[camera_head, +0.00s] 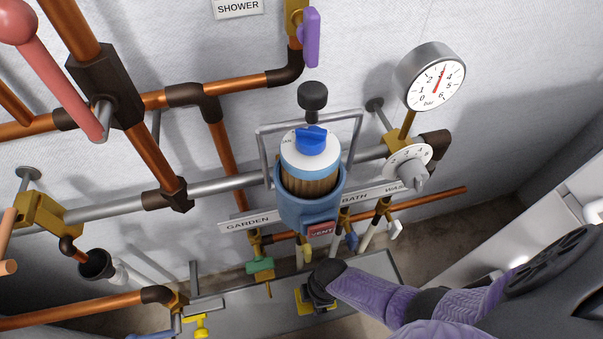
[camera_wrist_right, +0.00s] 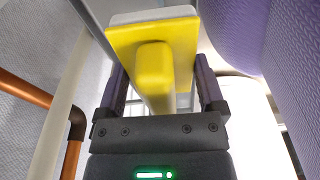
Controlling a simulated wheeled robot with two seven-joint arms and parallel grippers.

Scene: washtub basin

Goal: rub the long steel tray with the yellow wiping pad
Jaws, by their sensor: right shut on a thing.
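The long steel tray (camera_head: 368,278) is a grey, dark-rimmed strip low in the head view, below the pipework. My right gripper (camera_head: 320,287) reaches in from the right over the tray. It is shut on the yellow wiping pad (camera_head: 301,297), which is mostly hidden under it. In the right wrist view the pad (camera_wrist_right: 184,38) shows its yellow block and handle between my two fingers, with a pale layer at its far edge. I cannot tell whether the pad touches the tray. My left gripper is not in view.
A blue filter housing (camera_head: 309,205) and several small valves, including a green one (camera_head: 260,266), hang above the tray. Copper pipes (camera_head: 80,307) and a yellow tap (camera_head: 197,325) crowd its left end. A pressure gauge (camera_head: 436,84) is at upper right.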

